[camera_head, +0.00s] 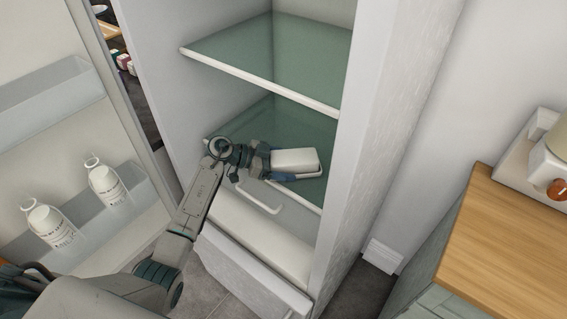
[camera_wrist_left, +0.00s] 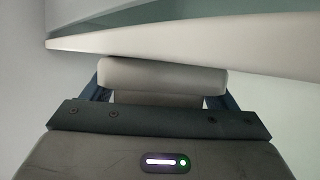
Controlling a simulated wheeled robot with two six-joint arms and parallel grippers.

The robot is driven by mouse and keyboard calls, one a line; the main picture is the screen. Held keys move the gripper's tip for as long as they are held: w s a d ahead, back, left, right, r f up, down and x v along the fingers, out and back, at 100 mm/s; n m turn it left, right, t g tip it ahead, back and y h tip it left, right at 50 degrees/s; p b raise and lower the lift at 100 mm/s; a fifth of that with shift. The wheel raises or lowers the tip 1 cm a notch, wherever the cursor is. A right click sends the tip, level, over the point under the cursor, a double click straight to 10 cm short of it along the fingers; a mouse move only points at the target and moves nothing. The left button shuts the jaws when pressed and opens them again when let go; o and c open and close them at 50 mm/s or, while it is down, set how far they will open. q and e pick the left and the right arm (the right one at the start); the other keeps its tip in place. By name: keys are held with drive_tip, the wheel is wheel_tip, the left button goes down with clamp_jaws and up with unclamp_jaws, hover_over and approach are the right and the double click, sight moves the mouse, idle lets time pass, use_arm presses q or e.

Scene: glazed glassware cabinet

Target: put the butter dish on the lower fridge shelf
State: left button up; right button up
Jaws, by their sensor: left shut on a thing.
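The butter dish (camera_head: 296,160) is a white, rounded block inside the open fridge, at the right front of the lower glass shelf (camera_head: 262,118). My left gripper (camera_head: 284,164) reaches in from the left and is shut on the dish. In the left wrist view the dish (camera_wrist_left: 163,76) sits between the two dark blue fingers (camera_wrist_left: 160,92). Whether its underside touches the shelf I cannot tell; the gripper hides part of the shelf's front edge. My right gripper is not in view.
The upper glass shelf (camera_head: 268,52) is empty above the dish. A white drawer (camera_head: 255,232) lies below. The open door on the left holds two white bottles (camera_head: 105,184) in a bin. The fridge's right wall (camera_head: 385,110) stands close. A wooden counter (camera_head: 510,245) is at right.

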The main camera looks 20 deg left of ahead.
use_arm(q)
drive_tip(key=o, duration=1.2)
drive_tip(key=shift+o, duration=0.2)
drive_tip(key=b+v, duration=0.1)
drive_tip(key=v, duration=0.6)
drive_tip(key=shift+b, duration=0.35)
drive_tip(key=shift+s+a+r, duration=0.1)
drive_tip(key=shift+a+r, duration=0.1)
